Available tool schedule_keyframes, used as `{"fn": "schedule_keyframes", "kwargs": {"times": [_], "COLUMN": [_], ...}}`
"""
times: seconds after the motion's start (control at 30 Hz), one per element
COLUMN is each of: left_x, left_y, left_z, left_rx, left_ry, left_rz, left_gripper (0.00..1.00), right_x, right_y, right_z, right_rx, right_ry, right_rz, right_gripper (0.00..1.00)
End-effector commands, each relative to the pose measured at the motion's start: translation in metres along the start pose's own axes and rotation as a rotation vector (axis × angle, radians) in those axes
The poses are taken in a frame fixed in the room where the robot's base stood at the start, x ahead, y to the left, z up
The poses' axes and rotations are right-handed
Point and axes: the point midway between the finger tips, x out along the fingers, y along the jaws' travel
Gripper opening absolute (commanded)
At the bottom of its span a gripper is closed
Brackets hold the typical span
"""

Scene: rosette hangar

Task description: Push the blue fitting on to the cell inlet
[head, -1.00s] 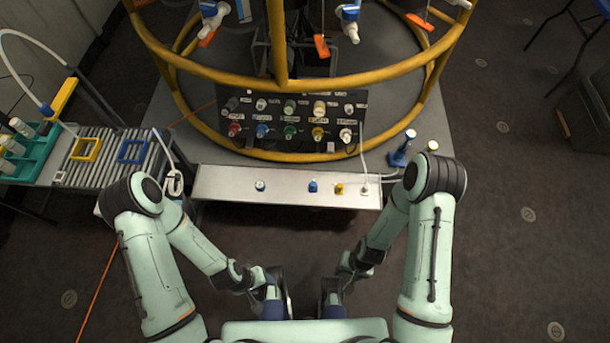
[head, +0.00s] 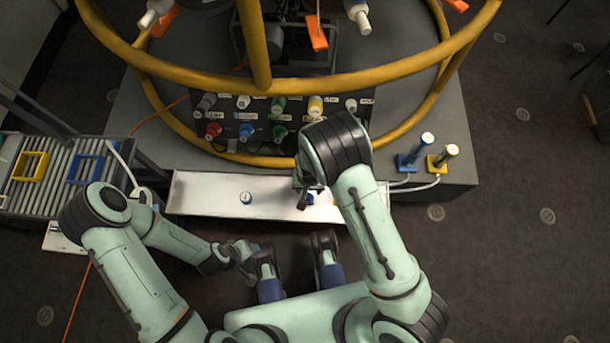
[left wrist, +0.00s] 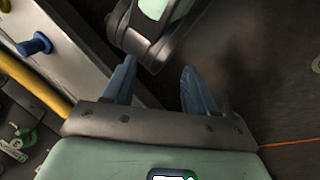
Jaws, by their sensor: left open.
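The blue fitting (head: 309,199) stands on the white tray, mostly hidden behind my right gripper (head: 303,198). That gripper is down at the fitting, but the arm above covers its fingers, so I cannot tell whether they hold it. My left gripper (left wrist: 155,76) is open and empty, with bluish fingers, and hangs in front of the tray. A blue peg-like piece (left wrist: 36,46) shows at the left of the left wrist view. I cannot tell which port is the cell inlet; the dark panel (head: 262,112) carries labelled coloured connectors.
A yellow cage rail (head: 330,80) arches over the panel. Blue (head: 412,155) and yellow (head: 442,158) stands are at right. A roller rack (head: 60,178) with square frames is at left.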

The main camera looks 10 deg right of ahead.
Motion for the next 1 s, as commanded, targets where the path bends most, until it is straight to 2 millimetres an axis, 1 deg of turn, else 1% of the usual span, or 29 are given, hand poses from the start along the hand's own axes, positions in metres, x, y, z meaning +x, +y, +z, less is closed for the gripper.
{"fn": "schedule_keyframes", "kwargs": {"times": [0.37, 0.57, 0.77, 1.0], "left_x": [0.000, 0.005, 0.017, 0.035], "left_y": [0.000, -0.002, -0.007, -0.014], "left_z": [-0.001, -0.006, -0.023, -0.053], "left_rx": [0.000, -0.001, -0.006, -0.012], "left_ry": [0.001, 0.016, 0.064, 0.146], "left_rz": [0.000, -0.001, -0.004, -0.010], "left_gripper": [0.56, 0.56, 0.56, 0.56], "right_x": [-0.001, 0.005, 0.019, 0.041], "right_y": [-0.001, -0.001, -0.001, -0.001], "right_z": [-0.001, 0.000, 0.000, 0.000], "right_rx": [0.000, 0.000, 0.000, 0.000], "right_ry": [0.002, 0.001, 0.000, 0.000], "right_rz": [-0.001, 0.000, 0.000, -0.001], "right_gripper": [0.54, 0.54, 0.54, 0.54]}}
